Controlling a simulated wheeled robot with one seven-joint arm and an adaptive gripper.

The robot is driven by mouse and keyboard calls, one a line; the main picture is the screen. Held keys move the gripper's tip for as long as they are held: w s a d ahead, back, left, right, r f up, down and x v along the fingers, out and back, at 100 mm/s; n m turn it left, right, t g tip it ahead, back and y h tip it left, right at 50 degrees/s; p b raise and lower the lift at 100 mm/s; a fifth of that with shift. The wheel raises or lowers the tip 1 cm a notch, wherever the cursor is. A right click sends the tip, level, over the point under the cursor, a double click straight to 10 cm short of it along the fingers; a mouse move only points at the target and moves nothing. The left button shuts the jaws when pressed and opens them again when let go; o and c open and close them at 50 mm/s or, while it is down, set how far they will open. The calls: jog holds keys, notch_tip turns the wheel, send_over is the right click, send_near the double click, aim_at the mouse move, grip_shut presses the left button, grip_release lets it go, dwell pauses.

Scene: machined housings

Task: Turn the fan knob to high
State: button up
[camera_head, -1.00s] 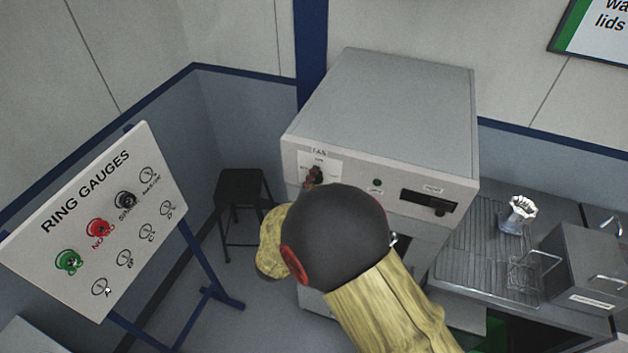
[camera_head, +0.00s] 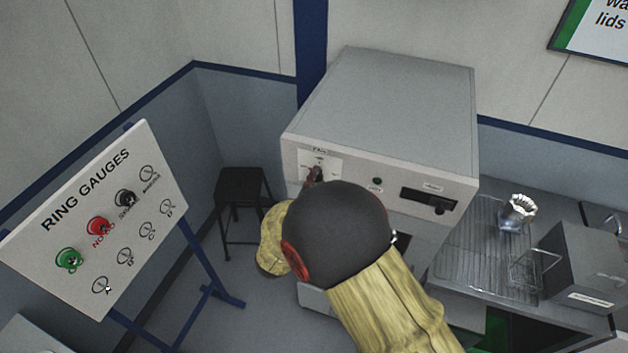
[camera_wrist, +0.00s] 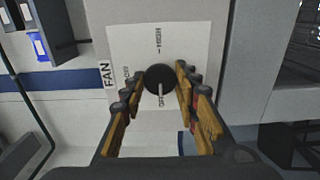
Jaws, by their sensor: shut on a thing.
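The fan knob (camera_wrist: 160,78) is a dark round knob on a white plate (camera_wrist: 198,45) marked FAN, on the front of a grey cabinet (camera_head: 390,100). In the wrist view, HIGH is at the plate's top and OFF is just below the knob. A smaller mark left of the knob is hard to read. The knob's pale line points down toward OFF. My gripper (camera_wrist: 161,82) has a finger on each side of the knob and is shut on it. In the head view my gripper (camera_head: 314,176) is at the plate, and my wrist hides most of the knob.
A green button (camera_head: 377,181) and a dark slot panel (camera_head: 429,201) are right of the plate. A ring gauge board (camera_head: 95,220) stands at left, with a black stool (camera_head: 243,183) behind it. A bench with a wire rack (camera_head: 480,250) is at right.

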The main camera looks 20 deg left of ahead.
jog(key=shift+f, duration=0.1)
jog(key=shift+c, duration=0.6)
jog(key=shift+b, duration=0.35)
jog(key=m+b, duration=3.5)
jog(key=shift+f+m+b, duration=0.15)
jog(key=shift+m+b, duration=0.25)
